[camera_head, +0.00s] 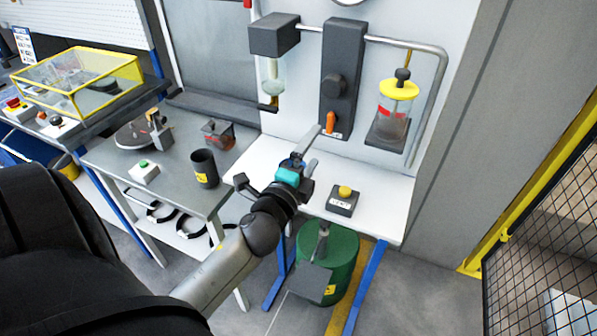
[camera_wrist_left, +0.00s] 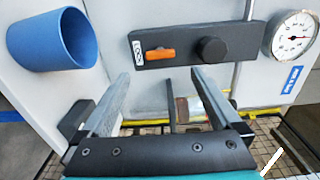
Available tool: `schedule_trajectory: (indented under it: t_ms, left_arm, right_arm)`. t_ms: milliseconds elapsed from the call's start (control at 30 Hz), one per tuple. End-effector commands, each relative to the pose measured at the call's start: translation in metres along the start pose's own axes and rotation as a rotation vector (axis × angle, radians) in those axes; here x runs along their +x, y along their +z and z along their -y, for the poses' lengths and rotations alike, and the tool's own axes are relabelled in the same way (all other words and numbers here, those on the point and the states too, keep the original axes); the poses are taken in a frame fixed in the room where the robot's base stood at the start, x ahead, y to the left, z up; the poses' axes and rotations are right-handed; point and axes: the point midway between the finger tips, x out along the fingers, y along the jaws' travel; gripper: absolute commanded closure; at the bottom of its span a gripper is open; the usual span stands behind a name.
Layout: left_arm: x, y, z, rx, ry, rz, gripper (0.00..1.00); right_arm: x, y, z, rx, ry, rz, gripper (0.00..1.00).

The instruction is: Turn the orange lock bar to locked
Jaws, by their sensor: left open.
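The orange lock bar (camera_head: 330,122) sits low on a dark upright panel (camera_head: 341,60) on the wall, and stands roughly upright, along the panel's long side. In the left wrist view the orange bar (camera_wrist_left: 161,53) lies between a small white label (camera_wrist_left: 137,49) and a round dark knob (camera_wrist_left: 212,50). The label's text is too small to read surely. My left gripper (camera_head: 313,148) is open and empty, just below and in front of the bar. In the left wrist view its fingers (camera_wrist_left: 163,76) point toward the bar, apart from it. My right gripper is out of view.
A yellow-topped jar (camera_head: 396,105) hangs right of the panel, and a glass vessel (camera_head: 272,78) left of it. A yellow-button box (camera_head: 343,201) stands on the white table below. A blue cup-like thing (camera_wrist_left: 65,40) and a gauge (camera_wrist_left: 292,36) flank the panel in the wrist view.

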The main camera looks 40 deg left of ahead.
Motion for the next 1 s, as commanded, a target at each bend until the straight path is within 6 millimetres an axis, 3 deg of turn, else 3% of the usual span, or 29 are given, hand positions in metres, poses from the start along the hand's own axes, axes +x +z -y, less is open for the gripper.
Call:
schedule_trajectory:
  t_ms: [200, 400, 1000]
  left_arm:
    - [-0.036, 0.000, -0.002, 0.000, 0.002, 0.000, 0.03]
    - [-0.056, 0.000, -0.001, 0.000, 0.001, 0.001, 0.03]
    - [-0.064, 0.000, 0.000, 0.002, -0.001, 0.000, 0.03]
  right_arm:
    - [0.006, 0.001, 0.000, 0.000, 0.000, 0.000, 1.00]
    - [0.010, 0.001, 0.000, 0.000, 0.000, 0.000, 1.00]
    - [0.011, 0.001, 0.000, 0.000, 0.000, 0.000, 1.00]
